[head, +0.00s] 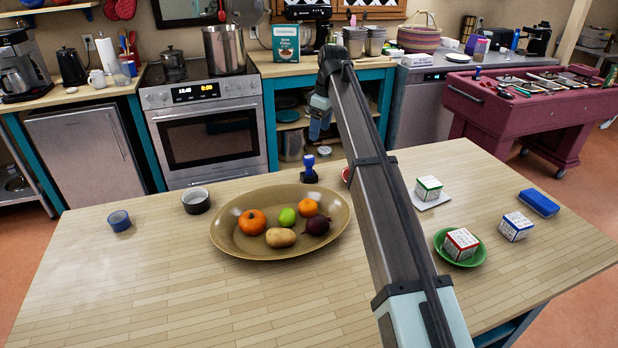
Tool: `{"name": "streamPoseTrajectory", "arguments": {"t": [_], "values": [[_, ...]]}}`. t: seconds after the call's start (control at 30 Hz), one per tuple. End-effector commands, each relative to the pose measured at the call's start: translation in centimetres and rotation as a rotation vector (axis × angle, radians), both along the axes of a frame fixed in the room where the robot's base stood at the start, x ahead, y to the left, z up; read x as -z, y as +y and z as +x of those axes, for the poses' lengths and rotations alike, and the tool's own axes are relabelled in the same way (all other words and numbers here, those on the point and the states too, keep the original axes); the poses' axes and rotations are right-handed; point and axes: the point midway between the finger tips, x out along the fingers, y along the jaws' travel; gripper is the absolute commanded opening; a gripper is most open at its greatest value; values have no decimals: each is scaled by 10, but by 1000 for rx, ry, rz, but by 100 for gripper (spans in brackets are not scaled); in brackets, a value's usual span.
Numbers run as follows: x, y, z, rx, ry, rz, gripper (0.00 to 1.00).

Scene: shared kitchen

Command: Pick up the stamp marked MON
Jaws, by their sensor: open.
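A small stamp-like object with a blue knob handle and dark base (309,170) stands upright on the table, just behind the oval bowl. Three white printed cubes are at the right: a green-trimmed one (428,190), a red-trimmed one (461,244) and a blue-trimmed one (516,227). Their print is too small to read, and I cannot make out MON on anything. My gripper (315,132) is at the far end of my arm, above and behind the blue-handled object, open and apart from it. My arm hides part of the table.
An oval bowl (225,238) holds fruit and vegetables. A dark cup (196,201) and blue cup (120,221) stand left. The red cube sits on a green plate (443,256), the green one on a white tile (444,197). A blue block (540,202) lies right. The front left table is clear.

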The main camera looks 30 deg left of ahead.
Motion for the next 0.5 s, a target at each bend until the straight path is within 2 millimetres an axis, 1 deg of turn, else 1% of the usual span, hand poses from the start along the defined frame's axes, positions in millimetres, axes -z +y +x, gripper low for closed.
{"name": "streamPoseTrajectory", "arguments": {"t": [0.03, 0.13, 0.27, 0.37, 0.5], "values": [[-2, 5, -4, -18, 2, -5, 69], [-1, 9, -9, -34, 6, -11, 69], [7, 11, -10, -36, 6, -12, 69], [20, 12, -10, -36, 8, -12, 69], [43, 16, -10, -36, 8, -12, 69]]}}
